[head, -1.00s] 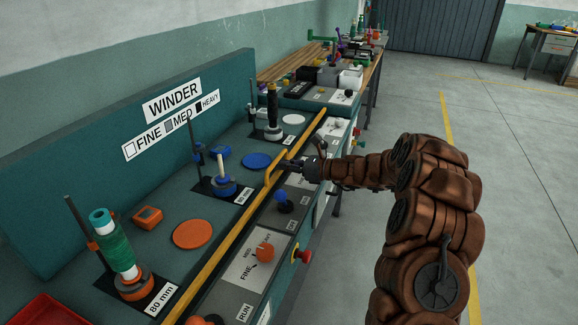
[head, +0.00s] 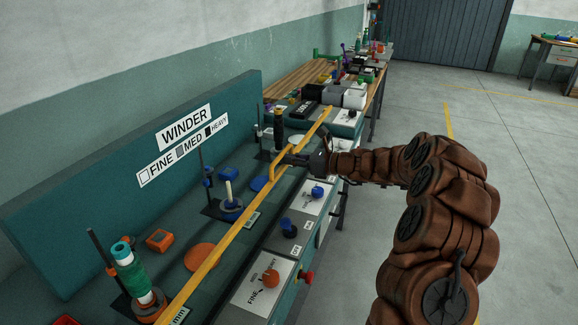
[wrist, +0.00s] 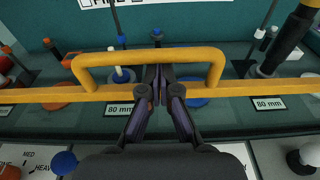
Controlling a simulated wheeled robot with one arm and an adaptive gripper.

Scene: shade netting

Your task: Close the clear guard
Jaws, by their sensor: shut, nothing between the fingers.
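The clear guard shows mainly by its yellow front bar (head: 228,240), which runs lengthwise over the winder bench. A yellow loop handle (head: 273,166) stands out from the bar. The clear sheet itself is too faint to make out. My gripper (head: 285,159) is shut and empty at the handle. In the wrist view my fingers (wrist: 157,78) cross the bar (wrist: 50,95) and their tips lie within the outline of the loop handle (wrist: 148,56). I cannot tell whether they touch it.
The winder panel (head: 100,185) stands behind. Spindles and a green spool (head: 132,275) stand on the bench deck. Blue (head: 287,226) and orange (head: 269,278) knobs and a red button (head: 307,277) sit along the front. The floor (head: 530,170) to the right is clear.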

